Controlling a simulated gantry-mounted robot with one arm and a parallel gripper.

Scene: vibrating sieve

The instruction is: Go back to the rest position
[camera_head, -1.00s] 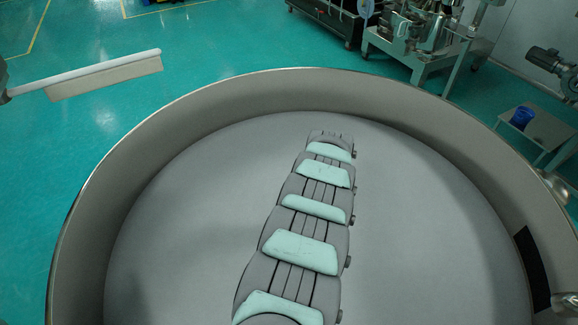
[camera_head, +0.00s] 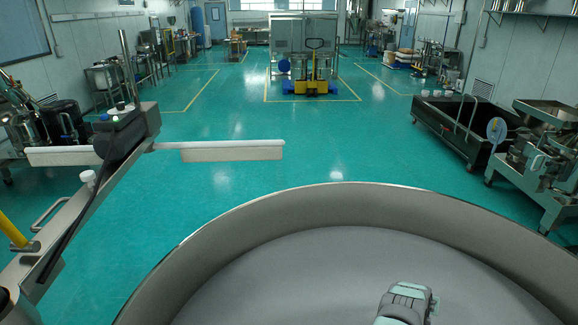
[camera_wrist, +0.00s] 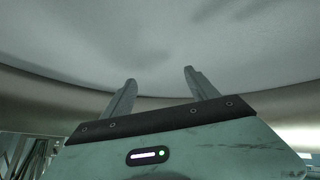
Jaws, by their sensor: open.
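The vibrating sieve's round metal pan (camera_head: 345,203) fills the lower right of the head view. Its grey floor (camera_head: 320,268) looks bare where it shows; its near part is cut off by the frame. A grey and teal segment of my arm (camera_head: 408,298) shows over the pan at the bottom edge. In the wrist view my gripper (camera_wrist: 158,76) has its two fingers apart with nothing between them. A pale, smooth surface (camera_wrist: 160,30) lies beyond the fingertips, and a curved wall (camera_wrist: 40,85) crosses behind them. The distance to that surface is hard to tell.
A metal arm structure with a flat pale bar (camera_head: 232,151) stands left of the pan. A dark trough (camera_head: 447,127) and metal machines (camera_head: 545,155) stand at right. A yellow pallet truck (camera_head: 318,75) is far back. Green floor (camera_head: 330,130) between is clear.

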